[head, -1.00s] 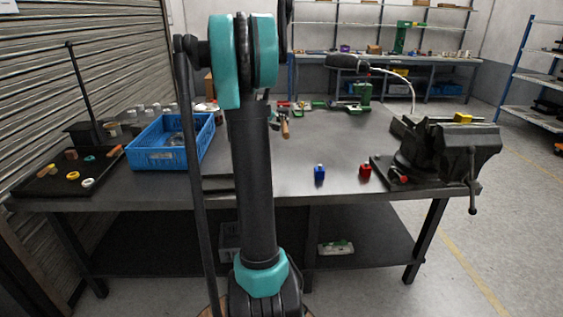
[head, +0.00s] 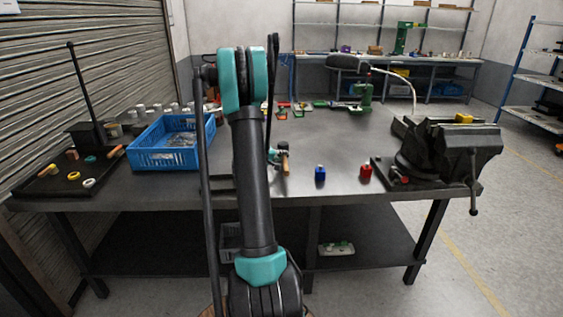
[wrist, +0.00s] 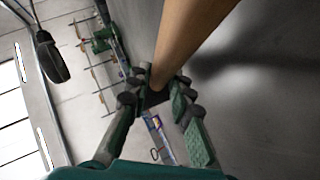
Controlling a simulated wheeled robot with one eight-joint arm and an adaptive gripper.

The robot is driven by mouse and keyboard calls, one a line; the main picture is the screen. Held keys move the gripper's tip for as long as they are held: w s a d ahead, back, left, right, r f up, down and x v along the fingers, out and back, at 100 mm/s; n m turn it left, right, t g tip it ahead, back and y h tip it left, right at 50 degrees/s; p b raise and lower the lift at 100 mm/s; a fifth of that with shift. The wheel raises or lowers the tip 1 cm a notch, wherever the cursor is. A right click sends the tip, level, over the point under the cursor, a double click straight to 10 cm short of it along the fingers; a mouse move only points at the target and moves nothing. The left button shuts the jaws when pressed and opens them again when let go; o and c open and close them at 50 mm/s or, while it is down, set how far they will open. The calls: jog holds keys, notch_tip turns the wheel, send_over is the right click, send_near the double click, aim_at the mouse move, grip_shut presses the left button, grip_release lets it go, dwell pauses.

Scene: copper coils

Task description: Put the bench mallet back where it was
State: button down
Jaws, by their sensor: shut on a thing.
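The bench mallet shows in the wrist view as a long brown wooden handle (wrist: 190,40) running from between my fingers to the top edge. My gripper (wrist: 158,98) is shut on it, with green and dark finger pads on either side. In the head view the mallet (head: 285,161) is a small brown upright shape over the middle of the bench, right of my arm. My gripper (head: 276,157) is beside it, partly hidden by my arm. I cannot make out the mallet's head clearly, nor whether it touches the bench top.
A large vise (head: 447,155) is at the right. A blue crate (head: 158,158) and a dark tray (head: 62,186) are at the left. The bench centre (head: 335,140) is clear.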

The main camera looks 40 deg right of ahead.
jog(key=shift+f, duration=1.05)
jog(key=shift+f, duration=0.1)
jog(key=c, duration=1.6)
grip_release()
jog(key=shift+c, duration=0.2)
